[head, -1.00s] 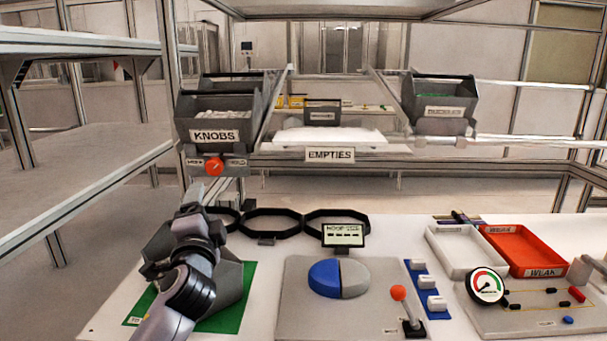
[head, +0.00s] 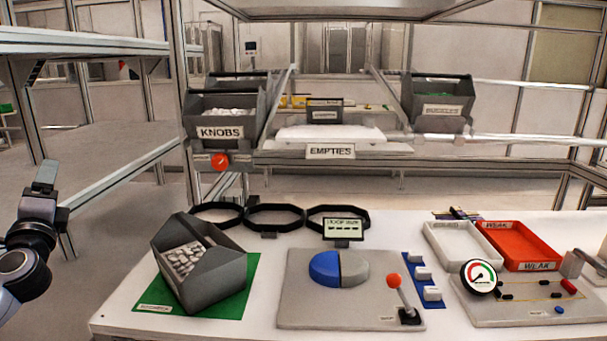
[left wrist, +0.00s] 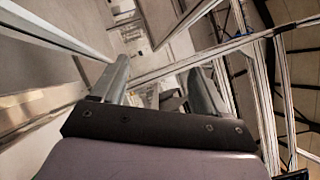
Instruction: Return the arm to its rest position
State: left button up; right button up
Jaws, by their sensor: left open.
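My left arm comes in at the left edge of the head view. Its gripper (head: 44,180) is raised beside the left end of the table, clear of everything on it. In the left wrist view the two fingers (left wrist: 160,92) stand apart with nothing between them, so the gripper is open and empty. That view looks past the fingers at shelf frames and the room. My right gripper is not in view.
A grey bin (head: 215,275) with pale parts stands on a green mat (head: 243,300). A grey board (head: 300,310) with a blue-and-grey disc (head: 325,268) is at the middle. Trays (head: 520,248) lie at right. Metal shelving (head: 110,150) is beside my left arm.

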pick_arm(q)
jog(key=s+d+f+g+h, duration=0.1)
jog(key=s+f+g+h, duration=0.15)
jog(key=f, duration=0.65)
jog(key=s+d+f+n+g+h, duration=0.15)
jog(key=s+f, duration=0.25)
jog(key=f, duration=0.4)
jog(key=s+d+f+g+h, duration=0.1)
jog(key=s+d+f+h, duration=0.15)
jog(key=f, duration=0.65)
jog(key=s+d+f+n+g+h, duration=0.2)
jog(key=s+d+f+g, duration=0.15)
jog(key=s+f, duration=0.55)
jog(key=s+d+f+n+g+h, duration=0.35)
jog(key=s+f, duration=0.35)
jog(key=s, duration=0.4)
jog(key=s+d+f+n+t, duration=0.1)
jog(key=s+d+n+t, duration=0.15)
jog(key=d+n, duration=1)
jog(key=d+r+m+p, duration=0.4)
jog(key=r+p, duration=0.1)
jog(key=p, duration=0.1)
jog(key=shift+w, duration=0.3)
